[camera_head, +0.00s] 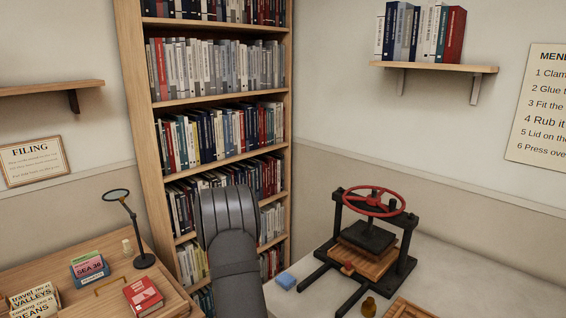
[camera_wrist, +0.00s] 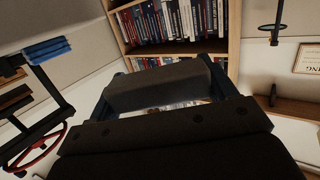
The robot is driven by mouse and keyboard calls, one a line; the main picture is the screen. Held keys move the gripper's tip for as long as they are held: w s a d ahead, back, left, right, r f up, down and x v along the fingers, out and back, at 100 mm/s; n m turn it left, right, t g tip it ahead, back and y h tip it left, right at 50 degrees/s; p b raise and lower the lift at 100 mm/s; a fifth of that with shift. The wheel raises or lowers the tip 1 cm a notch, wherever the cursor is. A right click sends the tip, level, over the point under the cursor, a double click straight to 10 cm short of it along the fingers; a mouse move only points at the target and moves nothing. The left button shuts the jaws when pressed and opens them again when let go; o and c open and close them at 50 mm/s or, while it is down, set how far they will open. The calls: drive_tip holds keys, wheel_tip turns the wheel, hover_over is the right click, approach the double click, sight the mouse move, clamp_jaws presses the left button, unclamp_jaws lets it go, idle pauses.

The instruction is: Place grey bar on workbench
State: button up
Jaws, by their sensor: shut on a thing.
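In the wrist view, my gripper (camera_wrist: 165,88) is shut on the grey bar (camera_wrist: 155,86), which lies across between its two fingers. The bar is dark grey and blocky, held clear of any surface that I can make out. In the head view, my dark arm stands in front of the bookcase, and the gripper and bar do not show. The pale-topped bench (camera_head: 480,290), which looks like the workbench, is at the lower right. Its front part is cut off by the picture edge.
A black press (camera_head: 375,240) with a red wheel stands on the bench. A blue block (camera_head: 285,281), a small brown jar (camera_head: 369,306) and a wooden frame (camera_head: 408,309) are near it. A wooden desk (camera_head: 108,270) with books and a magnifier (camera_head: 130,225) is at left.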

drive_tip(key=d+m+h, duration=0.1)
drive_tip(key=d, duration=0.4)
drive_tip(key=s+d+h, duration=0.1)
drive_tip(key=d, duration=0.4)
drive_tip(key=d+m+h, duration=0.1)
drive_tip(key=d, duration=0.4)
drive_tip(key=shift+s+f+m, duration=0.15)
drive_tip(key=shift+m, duration=0.15)
